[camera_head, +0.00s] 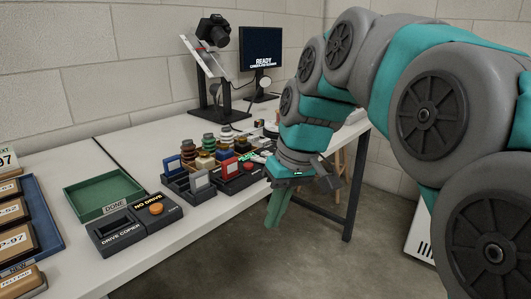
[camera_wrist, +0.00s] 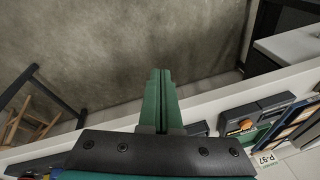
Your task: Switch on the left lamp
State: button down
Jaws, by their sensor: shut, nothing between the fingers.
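My gripper (camera_head: 274,219) hangs in front of the table's front edge in the head view, its green fingers pointing down over the floor. In the wrist view the two fingers (camera_wrist: 160,88) lie together, with nothing between them. I cannot clearly pick out the left lamp or its switch. A small pale round head (camera_head: 265,84) by the monitor could be a lamp, but it is too small to tell. My gripper is well apart from it, lower and nearer. My arm covers the right part of the table.
A copy stand (camera_head: 214,112) carries a black camera (camera_head: 214,31) at the back, beside a monitor (camera_head: 260,48) reading READY. Drive copiers (camera_head: 121,232), a green DONE tray (camera_head: 88,197) and several small items crowd the white table (camera_head: 60,155). The floor in front is clear.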

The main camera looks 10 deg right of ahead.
jog(key=w+d+r+n+t+y+b, duration=0.1)
jog(key=w+d+r+n+t, duration=0.1)
jog(key=w+r, duration=0.6)
jog(key=w+d+r+n+t+b, duration=0.2)
jog(key=w+d+r, duration=0.3)
jog(key=w+r, duration=0.3)
jog(key=shift+t+y, duration=0.3)
jog(key=shift+y, duration=0.1)
jog(key=b, duration=0.5)
send_over(262, 159)
jog(key=d, duration=0.1)
jog(key=f, duration=0.8)
jog(key=shift+s+d+f, duration=0.2)
jog(key=shift+s+f, duration=0.05)
jog(key=shift+f, duration=0.05)
jog(key=shift+s+d+f+b, duration=0.1)
jog(key=shift+s+f+b, duration=0.05)
jog(key=shift+f, duration=0.65)
jog(key=shift+s+d+f+b, duration=0.1)
jog(key=shift+f+b, duration=0.05)
jog(key=shift+f, duration=0.65)
jog(key=shift+f, duration=0.1)
